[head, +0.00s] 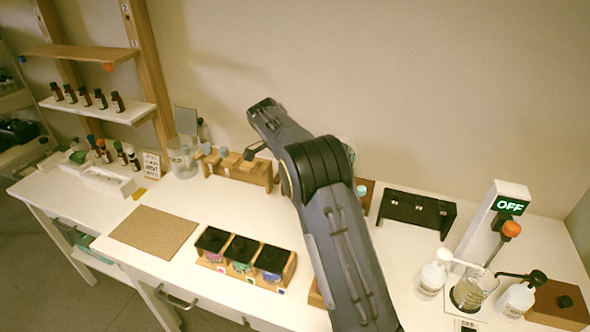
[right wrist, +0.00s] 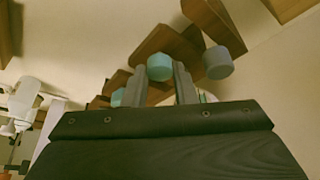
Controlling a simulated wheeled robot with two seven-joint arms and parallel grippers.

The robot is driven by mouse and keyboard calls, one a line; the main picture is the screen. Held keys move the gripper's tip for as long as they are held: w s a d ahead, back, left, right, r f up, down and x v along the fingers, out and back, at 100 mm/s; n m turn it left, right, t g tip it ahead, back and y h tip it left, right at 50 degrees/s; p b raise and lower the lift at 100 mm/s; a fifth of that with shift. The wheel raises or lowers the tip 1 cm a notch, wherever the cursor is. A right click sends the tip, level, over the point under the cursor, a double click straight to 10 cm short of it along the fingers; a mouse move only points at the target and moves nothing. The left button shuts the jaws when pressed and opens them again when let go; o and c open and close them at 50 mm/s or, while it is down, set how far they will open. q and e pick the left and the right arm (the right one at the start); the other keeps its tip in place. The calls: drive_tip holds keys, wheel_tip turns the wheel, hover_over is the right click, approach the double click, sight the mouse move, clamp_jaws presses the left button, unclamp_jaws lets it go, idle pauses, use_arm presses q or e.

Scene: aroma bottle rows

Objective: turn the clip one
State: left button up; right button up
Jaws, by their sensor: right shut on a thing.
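My right arm comes in from the lower right of the head view and reaches up and left over the table. The arm hides much of its own gripper there. In the right wrist view my right gripper (right wrist: 152,72) has its two fingers shut on a small teal-topped piece (right wrist: 160,66). A grey-blue cylinder (right wrist: 218,62) is just to the right of the fingers. Brown wooden parts (right wrist: 168,38) stand behind them. A black holder (head: 417,208) with several small pale fittings stands right of the arm. I cannot tell which thing is the clip. My left gripper is not in view.
A wooden rack (head: 240,170) with blue-topped pegs is left of the arm. Three black-lidded jars in a wooden tray (head: 274,286) stand in front. White pump bottles (head: 432,277), a beaker (head: 473,290) and an OFF-display stand (head: 490,215) are right. A cork mat (head: 153,233) lies bare.

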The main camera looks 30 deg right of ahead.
drive_tip(key=o, duration=1)
drive_tip(key=v, duration=0.7)
drive_tip(key=shift+a+r+b, duration=0.2)
drive_tip(key=shift+r+b, duration=0.15)
